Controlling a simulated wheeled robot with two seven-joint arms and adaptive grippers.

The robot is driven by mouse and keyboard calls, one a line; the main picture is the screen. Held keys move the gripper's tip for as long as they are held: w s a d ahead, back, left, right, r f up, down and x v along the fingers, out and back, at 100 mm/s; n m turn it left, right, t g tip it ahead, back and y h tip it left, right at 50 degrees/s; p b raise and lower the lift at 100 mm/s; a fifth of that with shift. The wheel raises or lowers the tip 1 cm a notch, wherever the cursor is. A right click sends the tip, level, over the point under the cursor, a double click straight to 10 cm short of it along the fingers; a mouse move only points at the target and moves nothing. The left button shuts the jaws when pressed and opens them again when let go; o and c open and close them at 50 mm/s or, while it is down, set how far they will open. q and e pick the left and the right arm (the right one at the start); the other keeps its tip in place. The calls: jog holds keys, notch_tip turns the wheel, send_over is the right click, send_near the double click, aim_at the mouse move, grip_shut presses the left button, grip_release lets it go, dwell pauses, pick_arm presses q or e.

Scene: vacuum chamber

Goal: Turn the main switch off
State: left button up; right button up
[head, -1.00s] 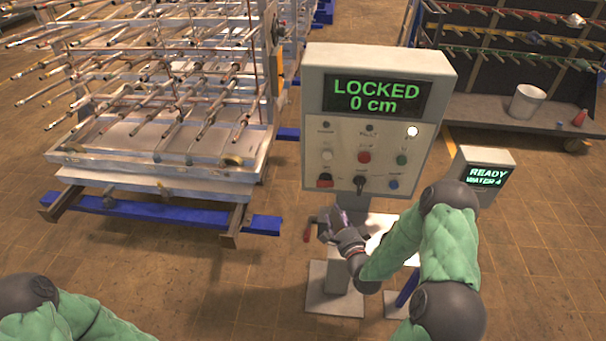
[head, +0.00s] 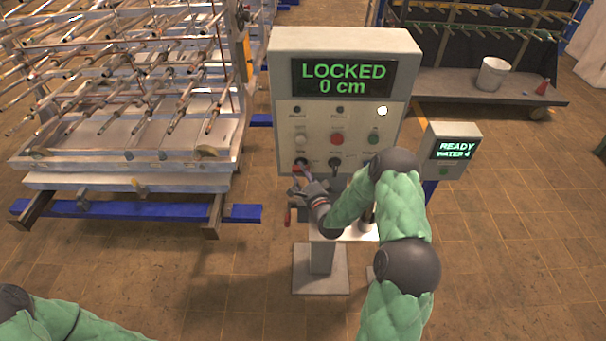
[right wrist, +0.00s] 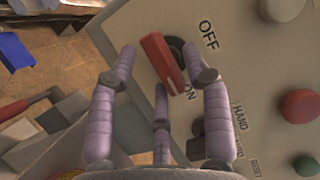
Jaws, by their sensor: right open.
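The main switch is a red handle on a dark round base, at the lower left of the control panel (head: 345,60). In the right wrist view the red handle (right wrist: 160,58) has one end near the ON label; the OFF label (right wrist: 208,35) is beyond the base. My right gripper (head: 302,178) is open at the switch, which it partly hides in the head view. In the right wrist view its purple fingers (right wrist: 160,72) are spread around the handle; I cannot tell whether they touch it. My left gripper is out of view; only its green arm shows.
The panel display reads LOCKED, 0 cm. A black selector knob (head: 335,163) and a red button (head: 337,139) are close to the switch. A small READY box (head: 452,150) stands at the right. A rod rack (head: 130,110) stands at the left.

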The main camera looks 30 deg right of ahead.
grip_shut()
